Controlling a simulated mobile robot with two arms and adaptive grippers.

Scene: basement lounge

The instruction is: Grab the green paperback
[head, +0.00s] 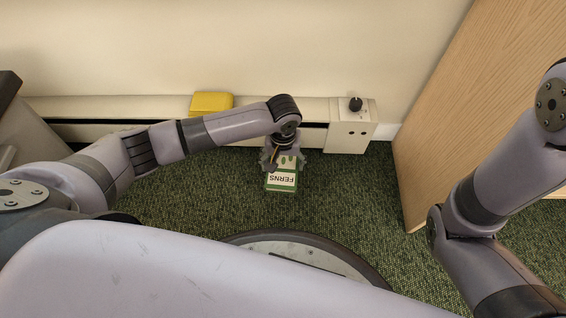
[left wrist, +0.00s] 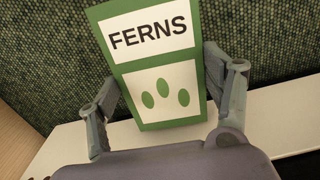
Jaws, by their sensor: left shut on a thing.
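The green paperback (head: 281,181) has a white title panel reading "FERNS" and a white panel with green leaf shapes. In the head view it is at the end of my left arm, in front of the baseboard heater, with green carpet around it. My left gripper (head: 284,160) is shut on the paperback. In the left wrist view the paperback (left wrist: 160,62) sits between the two fingers of the gripper (left wrist: 166,100), one at each side edge. I cannot tell whether its lower end touches the carpet. My right arm shows at the right, but its gripper is out of view.
A long cream baseboard heater (head: 348,138) with a black knob runs along the wall behind the paperback. A yellow object (head: 211,102) lies on top of it. A wooden panel (head: 480,100) stands at the right. Green carpet (head: 350,205) is clear between them.

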